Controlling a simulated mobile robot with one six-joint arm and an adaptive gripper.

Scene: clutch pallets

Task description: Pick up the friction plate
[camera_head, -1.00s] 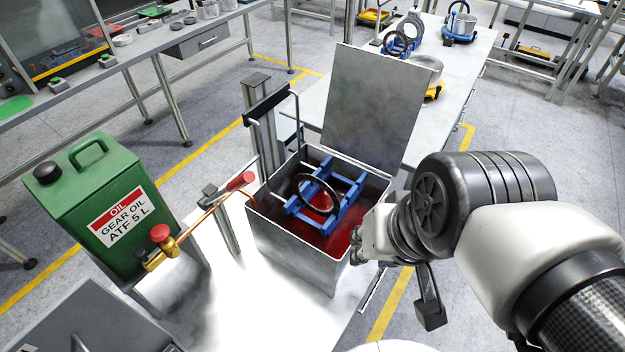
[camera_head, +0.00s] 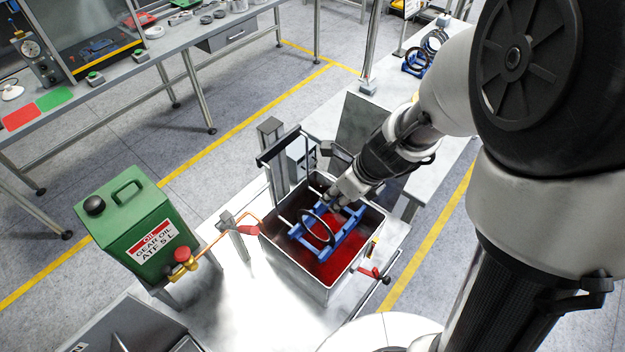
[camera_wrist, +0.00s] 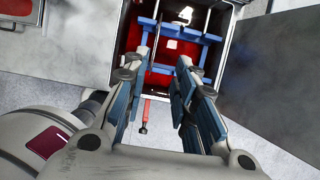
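The friction plate appears to be the dark ring (camera_head: 304,230) standing on edge in a blue rack (camera_head: 322,254). The rack sits in an open metal tank (camera_head: 293,268) holding red oil. My gripper (camera_head: 333,192) is over the tank's back edge, near the rack's far end and apart from the ring. In the wrist view my gripper (camera_wrist: 156,66) has two separated fingers with nothing between them, pointing toward the blue rack (camera_wrist: 205,38). A thin dark edge there may be the ring, but I cannot tell.
The tank's raised lid (camera_head: 362,125) stands behind my gripper. A green oil can (camera_head: 125,225) with a red-handled tap (camera_head: 183,256) stands left of the tank. A black lift handle (camera_head: 284,146) rises beside the tank. A white table (camera_head: 330,112) lies behind.

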